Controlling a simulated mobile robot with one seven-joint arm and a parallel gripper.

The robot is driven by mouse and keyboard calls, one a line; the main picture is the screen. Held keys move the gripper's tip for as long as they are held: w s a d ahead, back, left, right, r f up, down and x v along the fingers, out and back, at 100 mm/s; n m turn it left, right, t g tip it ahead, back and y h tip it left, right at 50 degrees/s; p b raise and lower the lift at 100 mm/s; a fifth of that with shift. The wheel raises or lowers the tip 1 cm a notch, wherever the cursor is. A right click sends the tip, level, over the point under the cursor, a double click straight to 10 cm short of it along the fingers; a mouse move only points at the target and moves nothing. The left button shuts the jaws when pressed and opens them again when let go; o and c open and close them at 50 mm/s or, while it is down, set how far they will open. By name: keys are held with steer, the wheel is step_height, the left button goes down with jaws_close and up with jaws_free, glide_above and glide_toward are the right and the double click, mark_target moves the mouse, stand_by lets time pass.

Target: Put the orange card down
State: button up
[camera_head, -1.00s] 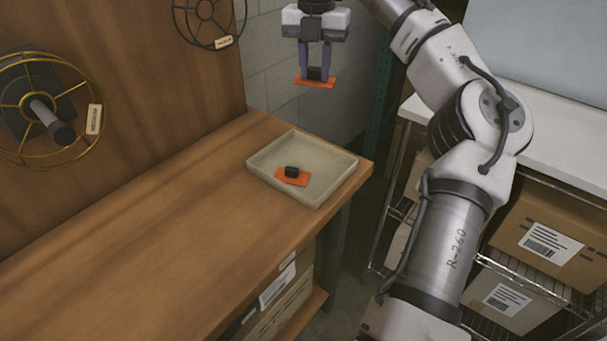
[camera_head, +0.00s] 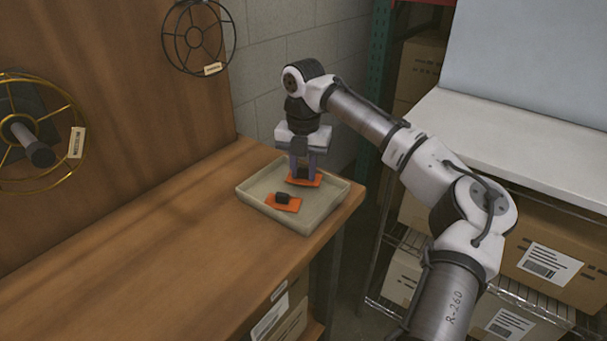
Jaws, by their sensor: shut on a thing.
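My gripper (camera_head: 303,171) points straight down over the back part of a beige tray (camera_head: 324,215) on the wooden bench. It is shut on the black block of an orange card (camera_head: 304,181). That card is low inside the tray's outline; I cannot tell whether it touches the tray floor. A second orange card (camera_head: 283,203) with a black block on it lies in the front part of the tray, apart from the held one.
The bench top (camera_head: 150,245) is clear left of the tray. A gold wire reel (camera_head: 38,150) and a dark reel (camera_head: 198,37) hang on the wooden back panel. A wire shelf with cardboard boxes (camera_head: 548,262) and a white top (camera_head: 520,140) stands at right.

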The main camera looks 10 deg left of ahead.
mark_target(304, 171)
steer(key=shift+f, duration=0.85)
steer(key=shift+f, duration=0.1)
steer(key=o, duration=0.9)
steer(key=shift+o, duration=0.2)
step_height(304, 171, up, 12)
steer(key=shift+p, duration=0.35)
